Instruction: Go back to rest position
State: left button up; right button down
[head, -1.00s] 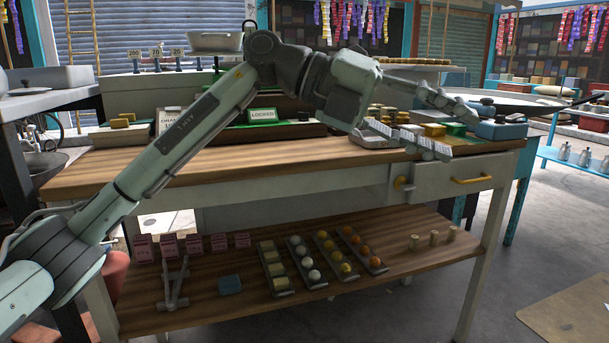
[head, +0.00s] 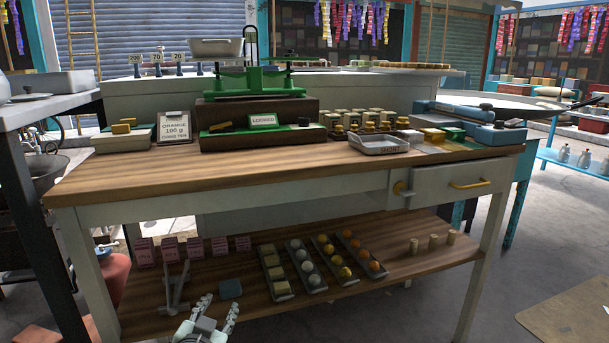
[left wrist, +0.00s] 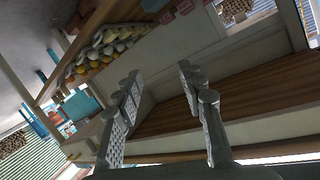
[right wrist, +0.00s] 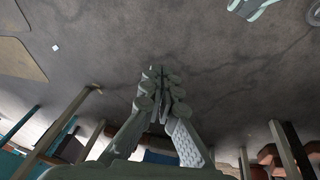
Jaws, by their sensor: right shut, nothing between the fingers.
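My left gripper (head: 206,312) shows at the bottom of the head view, low in front of the table's lower shelf, with its fingers apart. In the left wrist view its two fingers (left wrist: 160,95) stand wide apart with nothing between them. My right gripper is outside the head view. In the right wrist view its fingers (right wrist: 161,95) are together over bare grey floor, with nothing held. The wooden workbench (head: 330,172) carries a green balance scale (head: 255,82) and a small grey tray (head: 380,144).
The drawer (head: 465,183) is shut. A dark-legged table (head: 45,112) stands at left.

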pick_arm(q)
jog(key=s+a+f+g, duration=0.3)
jog(key=s+f, duration=0.4)
jog(key=s, duration=0.3)
jog(key=s+a+f+n+g+y, duration=0.1)
jog(key=s+a+f+g, duration=0.1)
jog(key=s+f+g, duration=0.3)
jog(key=s+a+f+n+g, duration=0.1)
jog(key=s+a+f+g, duration=0.2)
jog(key=s+f, duration=0.8)
jog(key=s, duration=0.5)
jog(key=shift+a+g, duration=0.3)
jog(key=shift+g, duration=0.1)
pick_arm(e)
jog(key=shift+w+f, duration=0.25)
jog(key=shift+f, duration=0.4)
jog(key=shift+s+f, duration=0.1)
jog(key=shift+s, duration=0.3)
jog(key=shift+w, duration=0.2)
